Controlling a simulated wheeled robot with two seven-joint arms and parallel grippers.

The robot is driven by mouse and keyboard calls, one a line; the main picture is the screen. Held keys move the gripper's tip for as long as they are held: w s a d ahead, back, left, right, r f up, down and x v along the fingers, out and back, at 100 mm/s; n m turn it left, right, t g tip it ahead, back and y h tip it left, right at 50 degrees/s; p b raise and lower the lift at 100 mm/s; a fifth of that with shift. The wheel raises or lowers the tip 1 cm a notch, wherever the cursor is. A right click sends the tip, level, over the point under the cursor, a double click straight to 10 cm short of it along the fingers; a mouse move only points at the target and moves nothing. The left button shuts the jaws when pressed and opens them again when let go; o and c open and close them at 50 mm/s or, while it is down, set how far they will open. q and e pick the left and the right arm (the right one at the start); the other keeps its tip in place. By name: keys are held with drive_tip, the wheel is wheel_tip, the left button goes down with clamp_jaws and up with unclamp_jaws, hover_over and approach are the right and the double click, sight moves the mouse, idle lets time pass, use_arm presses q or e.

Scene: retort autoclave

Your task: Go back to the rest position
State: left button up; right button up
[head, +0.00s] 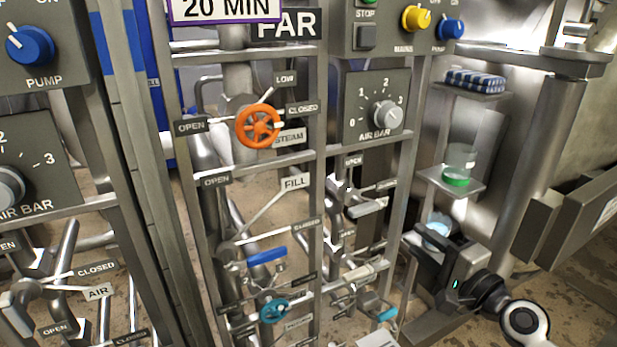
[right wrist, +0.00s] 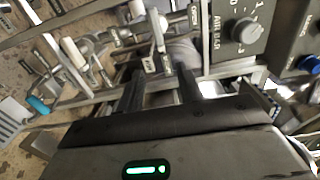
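My right gripper (head: 428,236) is at the lower right in the head view, beside the right-hand post of the panel rack and below a small shelf. In the right wrist view its two fingers (right wrist: 160,78) stand apart with nothing visibly held between them. A pale blue rounded thing (head: 437,229) shows just behind the gripper in the head view; I cannot tell what it is or whether they touch. My left gripper is not in view.
The steel rack (head: 322,190) carries an orange steam handwheel (head: 258,126), a blue-handled valve (head: 267,256), teal handles and an air bar dial (head: 387,115). A shelf (head: 462,183) holds a clear container with green at its bottom. A large steel vessel stands at right.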

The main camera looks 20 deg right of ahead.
drive_tip(key=s+a+f+n+g+y, duration=0.1)
drive_tip(key=s+a+f+n+g, duration=0.2)
drive_tip(key=a+f+n, duration=0.7)
drive_tip(key=s+a+f+n+g+y, duration=0.1)
drive_tip(key=s+a+f+n+g, duration=0.3)
drive_tip(key=s+a+f+n, duration=0.4)
drive_tip(key=a+f+n, duration=0.1)
drive_tip(key=a+f, duration=0.1)
drive_tip(key=a, duration=0.4)
drive_tip(key=shift+s+n, duration=0.15)
drive_tip(key=shift+n, duration=0.25)
drive_tip(key=shift+f, duration=0.1)
